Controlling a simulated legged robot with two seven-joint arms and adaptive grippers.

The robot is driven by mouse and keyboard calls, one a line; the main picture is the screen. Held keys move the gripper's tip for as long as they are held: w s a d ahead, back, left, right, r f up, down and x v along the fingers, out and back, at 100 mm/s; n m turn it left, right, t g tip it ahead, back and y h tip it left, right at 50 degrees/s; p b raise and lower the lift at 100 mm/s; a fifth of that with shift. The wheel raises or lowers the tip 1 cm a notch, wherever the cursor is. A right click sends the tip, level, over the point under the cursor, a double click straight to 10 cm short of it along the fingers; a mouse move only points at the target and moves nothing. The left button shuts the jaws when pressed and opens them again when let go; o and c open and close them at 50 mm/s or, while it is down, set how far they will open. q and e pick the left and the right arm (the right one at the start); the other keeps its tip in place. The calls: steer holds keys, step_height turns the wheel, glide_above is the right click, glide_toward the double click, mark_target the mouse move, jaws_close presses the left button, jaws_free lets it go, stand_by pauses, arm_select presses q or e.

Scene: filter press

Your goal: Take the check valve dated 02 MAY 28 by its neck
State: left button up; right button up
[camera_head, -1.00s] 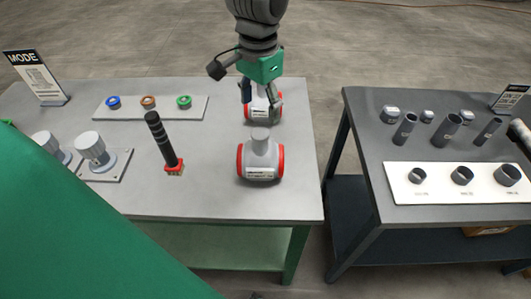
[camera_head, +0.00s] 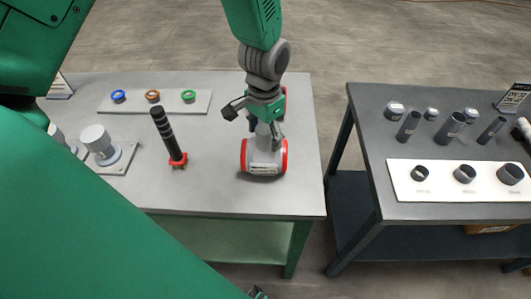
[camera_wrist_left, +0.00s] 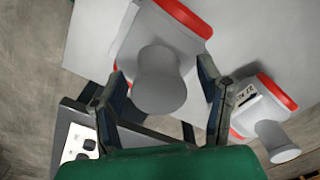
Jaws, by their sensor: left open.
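A check valve with a grey body, red end rings and an upright neck stands at the front of the left table; its white label (camera_head: 262,168) faces me, its date too small to read. My left gripper (camera_head: 265,132) is open above this front valve, its fingers either side of the neck. In the left wrist view the neck (camera_wrist_left: 160,80) shows between the open fingers (camera_wrist_left: 163,95); I cannot tell whether they touch it. A second, similar valve (camera_head: 284,103) stands behind, mostly hidden by the gripper. It also shows in the wrist view (camera_wrist_left: 250,118), its label only partly legible.
On the left table (camera_head: 220,195) are a dark ribbed handle on a red base (camera_head: 168,138), a plate with coloured rings (camera_head: 190,97) and grey knobs (camera_head: 98,142). A gap separates it from the right table (camera_head: 365,120) with tubes and a white board (camera_head: 440,190).

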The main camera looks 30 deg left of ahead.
arm_select(q)
jaws_close()
steer(key=shift+r, duration=0.1)
